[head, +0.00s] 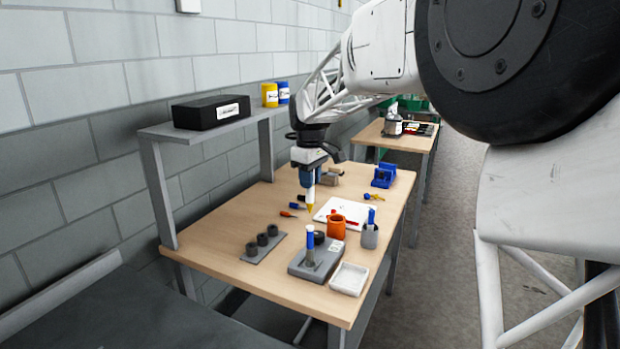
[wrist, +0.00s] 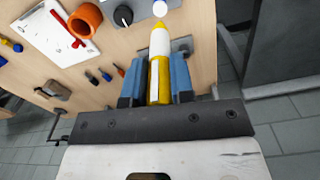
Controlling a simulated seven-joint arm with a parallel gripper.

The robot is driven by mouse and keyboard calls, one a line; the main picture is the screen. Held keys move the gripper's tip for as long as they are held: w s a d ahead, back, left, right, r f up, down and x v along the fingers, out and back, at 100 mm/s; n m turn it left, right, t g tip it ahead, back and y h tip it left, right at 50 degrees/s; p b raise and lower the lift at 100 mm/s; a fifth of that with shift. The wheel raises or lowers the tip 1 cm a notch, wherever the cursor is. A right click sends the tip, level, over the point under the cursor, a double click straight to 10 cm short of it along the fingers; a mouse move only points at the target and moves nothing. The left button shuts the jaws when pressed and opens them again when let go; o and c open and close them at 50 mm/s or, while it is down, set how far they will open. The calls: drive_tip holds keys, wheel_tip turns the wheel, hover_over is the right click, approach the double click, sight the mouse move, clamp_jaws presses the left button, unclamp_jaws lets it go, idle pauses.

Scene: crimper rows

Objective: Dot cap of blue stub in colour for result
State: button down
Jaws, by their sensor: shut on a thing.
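My gripper (head: 308,186) is shut on a marker with a yellow tip (head: 310,207), held tip down above the bench. In the wrist view the marker (wrist: 160,66) shows a yellow and white body between my two blue fingers (wrist: 160,80).
A grey rack (head: 251,257) with dark cylinders stands left of the device.

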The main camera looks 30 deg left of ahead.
drive_tip(key=shift+f, duration=1.75)
drive_tip(key=shift+f, duration=0.6)
idle(0.8)
drive_tip(key=shift+r, duration=0.15)
idle(0.4)
drive_tip(key=shift+r, duration=3.35)
